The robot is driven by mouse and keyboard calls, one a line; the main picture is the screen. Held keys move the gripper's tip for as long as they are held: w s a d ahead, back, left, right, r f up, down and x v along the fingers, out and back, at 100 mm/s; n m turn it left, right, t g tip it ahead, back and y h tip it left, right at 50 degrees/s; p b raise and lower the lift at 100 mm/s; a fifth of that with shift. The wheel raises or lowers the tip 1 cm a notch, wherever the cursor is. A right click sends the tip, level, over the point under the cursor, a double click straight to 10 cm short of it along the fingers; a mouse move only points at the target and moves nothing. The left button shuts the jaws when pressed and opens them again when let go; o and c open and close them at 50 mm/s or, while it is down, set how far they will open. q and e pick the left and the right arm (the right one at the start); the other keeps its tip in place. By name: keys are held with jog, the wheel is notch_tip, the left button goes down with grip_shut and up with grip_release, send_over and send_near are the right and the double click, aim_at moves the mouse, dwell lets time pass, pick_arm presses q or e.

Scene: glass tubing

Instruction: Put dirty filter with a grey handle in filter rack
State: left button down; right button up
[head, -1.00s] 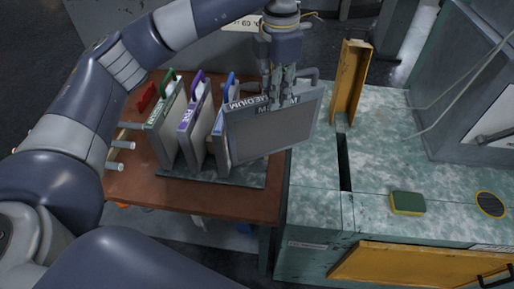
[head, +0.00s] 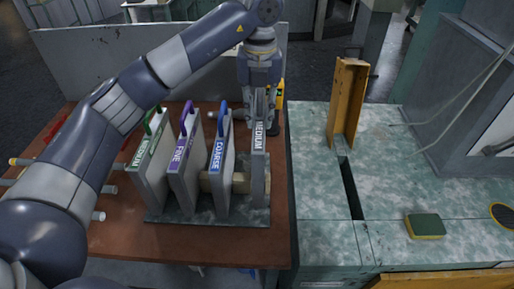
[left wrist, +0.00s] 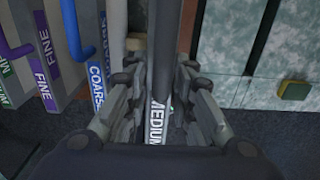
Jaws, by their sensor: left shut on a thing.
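The grey-handled filter, a grey panel labelled MEDIUM (head: 259,170), stands upright and edge-on at the right end of the filter rack (head: 160,216). Its lower edge is close to the rack base; I cannot tell whether it is seated. My left gripper (head: 259,108) is shut on its top, hiding the handle. In the left wrist view the filter (left wrist: 157,118) runs between the fingers of the left gripper (left wrist: 166,95). Filters with green (head: 150,170), purple (head: 185,170) and blue (head: 222,170) handles stand to its left in the rack. My right gripper is out of view.
The brown table (head: 120,240) holds the rack. A teal counter (head: 315,200) adjoins at right, with a narrow dark slot (head: 350,188), an upright yellow channel piece (head: 346,105) and a green-yellow sponge (head: 425,226). A grey panel (head: 85,65) stands behind the table.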

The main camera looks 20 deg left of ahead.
pick_arm(q)
notch_tip(320, 180, down, 2)
jog(key=shift+f, duration=0.2)
jog(key=shift+w+a+f+p, duration=0.1)
jog(key=shift+f+p, duration=0.2)
notch_tip(320, 180, down, 4)
jog(key=shift+p, duration=0.35)
jog(key=c, duration=1.4)
grip_release()
jog(key=shift+o, duration=0.2)
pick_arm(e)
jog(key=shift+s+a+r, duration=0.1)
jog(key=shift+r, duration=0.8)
